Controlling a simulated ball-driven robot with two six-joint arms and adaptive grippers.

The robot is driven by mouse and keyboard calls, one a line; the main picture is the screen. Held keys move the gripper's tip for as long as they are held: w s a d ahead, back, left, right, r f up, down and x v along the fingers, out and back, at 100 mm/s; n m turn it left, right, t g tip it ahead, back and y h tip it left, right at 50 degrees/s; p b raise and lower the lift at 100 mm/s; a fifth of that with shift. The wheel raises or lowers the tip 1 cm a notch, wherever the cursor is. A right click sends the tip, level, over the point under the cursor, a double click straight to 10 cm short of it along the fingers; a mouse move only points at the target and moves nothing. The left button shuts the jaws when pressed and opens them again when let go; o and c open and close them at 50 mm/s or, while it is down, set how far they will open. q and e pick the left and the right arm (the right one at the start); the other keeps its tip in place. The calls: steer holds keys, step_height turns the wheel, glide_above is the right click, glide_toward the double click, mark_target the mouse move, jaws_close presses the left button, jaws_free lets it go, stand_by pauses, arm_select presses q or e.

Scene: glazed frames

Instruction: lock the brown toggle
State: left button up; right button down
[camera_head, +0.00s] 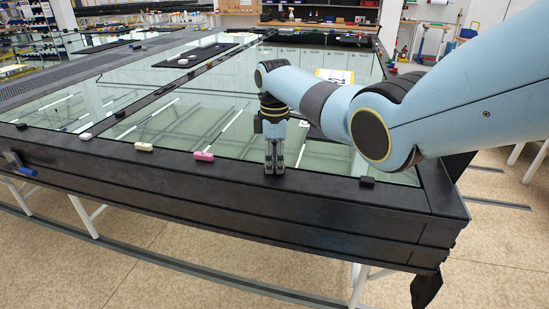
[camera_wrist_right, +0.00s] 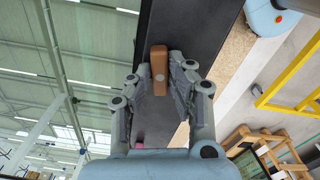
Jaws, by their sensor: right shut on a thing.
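The brown toggle (camera_wrist_right: 159,72) is a small rounded block on the black frame bar (camera_wrist_right: 190,30), close to the edge of the glass (camera_wrist_right: 85,75). Its long side runs roughly along the bar. My right gripper (camera_wrist_right: 160,80) is shut on it, with one finger on each side. In the head view my right gripper (camera_head: 274,170) points down at the front bar (camera_head: 320,195) and hides the brown toggle. My left gripper is in neither view.
Along the same bar sit a pink toggle (camera_head: 204,156), a cream toggle (camera_head: 143,146), a white toggle (camera_head: 85,136) and a black toggle (camera_head: 367,181). A blue-handled tool (camera_head: 20,165) is at the frame's left side. Large glass panes (camera_head: 180,125) lie behind the bar.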

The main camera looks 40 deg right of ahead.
steer(key=n+p, duration=0.1)
steer(key=n, duration=0.2)
steer(key=shift+r+n, duration=0.15)
steer(key=shift+n, duration=0.15)
steer(key=n+p, duration=0.1)
steer(key=n, duration=0.2)
steer(key=shift+n, duration=0.3)
steer(key=n, duration=0.3)
steer(key=shift+n+p, duration=0.35)
steer(key=shift+n, duration=2.05)
steer(key=c, duration=1.3)
jaws_free()
steer(key=shift+o, duration=0.2)
